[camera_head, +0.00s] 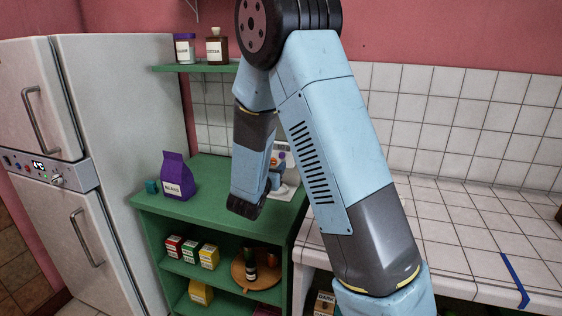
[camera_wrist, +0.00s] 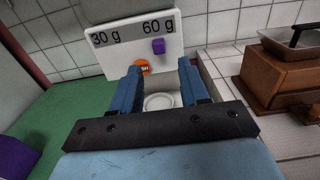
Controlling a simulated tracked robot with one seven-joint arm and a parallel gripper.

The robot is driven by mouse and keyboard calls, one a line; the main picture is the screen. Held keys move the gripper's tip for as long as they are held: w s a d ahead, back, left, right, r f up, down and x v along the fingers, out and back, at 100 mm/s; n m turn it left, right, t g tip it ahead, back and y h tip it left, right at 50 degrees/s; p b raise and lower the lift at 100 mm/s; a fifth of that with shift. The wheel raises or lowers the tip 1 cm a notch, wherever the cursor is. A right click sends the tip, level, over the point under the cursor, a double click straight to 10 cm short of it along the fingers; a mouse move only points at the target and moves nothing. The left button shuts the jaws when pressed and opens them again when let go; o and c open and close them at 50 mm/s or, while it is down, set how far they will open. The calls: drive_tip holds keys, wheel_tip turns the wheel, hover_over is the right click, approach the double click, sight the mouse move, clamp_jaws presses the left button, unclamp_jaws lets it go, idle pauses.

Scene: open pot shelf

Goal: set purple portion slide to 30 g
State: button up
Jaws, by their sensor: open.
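The purple slide (camera_wrist: 158,46) is a small block on the white panel of a dispenser (camera_wrist: 112,55). It stands under the "60 g" mark, to the right of the "30 g" mark. An orange round knob (camera_wrist: 142,67) sits lower left of it. My gripper (camera_wrist: 160,78) is open and empty, its blue fingers pointing at the panel below the slide, apart from it as far as I can tell. A pale round dish or opening (camera_wrist: 158,101) shows between the fingers. In the head view the dispenser (camera_head: 291,165) is partly hidden by my arm.
A purple bag (camera_head: 174,176) and a small teal block (camera_head: 151,187) stand on the green shelf top (camera_head: 215,210). Jars sit on the upper shelf (camera_head: 200,68). A brown wooden box with a clear top (camera_wrist: 265,75) stands right of the dispenser. The tiled counter (camera_head: 460,225) is mostly clear.

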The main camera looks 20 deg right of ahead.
sight(281, 158)
drive_tip(key=shift+x, duration=2.75)
clamp_jaws()
